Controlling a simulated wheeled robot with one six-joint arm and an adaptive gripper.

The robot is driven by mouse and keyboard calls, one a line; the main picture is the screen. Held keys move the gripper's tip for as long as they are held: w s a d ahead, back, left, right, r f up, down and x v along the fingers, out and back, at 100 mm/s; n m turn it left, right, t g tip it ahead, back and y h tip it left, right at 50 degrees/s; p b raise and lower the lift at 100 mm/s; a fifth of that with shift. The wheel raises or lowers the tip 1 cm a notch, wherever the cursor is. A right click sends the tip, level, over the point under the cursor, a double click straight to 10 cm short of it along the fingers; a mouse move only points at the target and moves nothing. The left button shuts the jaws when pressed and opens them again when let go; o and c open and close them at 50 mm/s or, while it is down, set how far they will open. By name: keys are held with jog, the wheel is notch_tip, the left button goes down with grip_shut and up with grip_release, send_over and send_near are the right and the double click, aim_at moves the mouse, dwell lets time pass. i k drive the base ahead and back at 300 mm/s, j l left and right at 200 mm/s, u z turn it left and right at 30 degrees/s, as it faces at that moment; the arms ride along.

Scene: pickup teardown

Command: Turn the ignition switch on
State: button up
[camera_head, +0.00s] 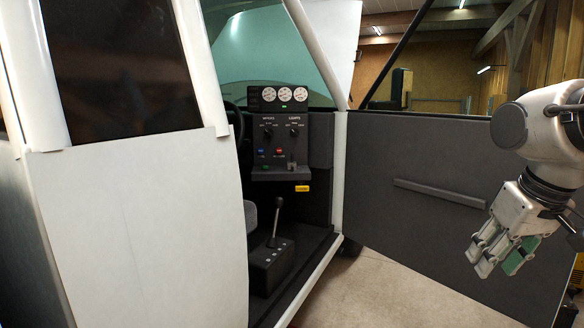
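A dark dashboard panel (293,153) stands inside the open truck cab, in the middle of the view. Below are a small blue control (261,152), a red control (279,151) and a green one (267,166). I cannot tell which of these is the ignition switch; its label is too small to read. My gripper (502,262) is at the far right, outside the cab, well apart from the panel. Its fingers look open and empty, pointing down.
A white body panel (140,225) fills the left. A gear lever (276,215) rises from a floor box, with a steering wheel (234,125) left of the dashboard. The concrete floor (370,290) before the doorway is clear.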

aim_at(290, 166)
jog(key=i+l+u, duration=0.1)
jog(key=u, duration=0.55)
jog(key=i+l+u, duration=0.35)
jog(key=i+l, duration=0.2)
jog(key=l, duration=0.2)
jog(key=i+l+u, duration=0.2)
jog(key=l, duration=0.2)
jog(key=i+l, duration=0.2)
jog(key=l, duration=0.2)
jog(key=i+l, duration=0.2)
jog(key=l, duration=0.15)
jog(key=i+l, duration=0.25)
jog(key=l, duration=0.15)
jog(key=i+l, duration=0.2)
jog(key=l, duration=0.15)
jog(key=u, duration=0.05)
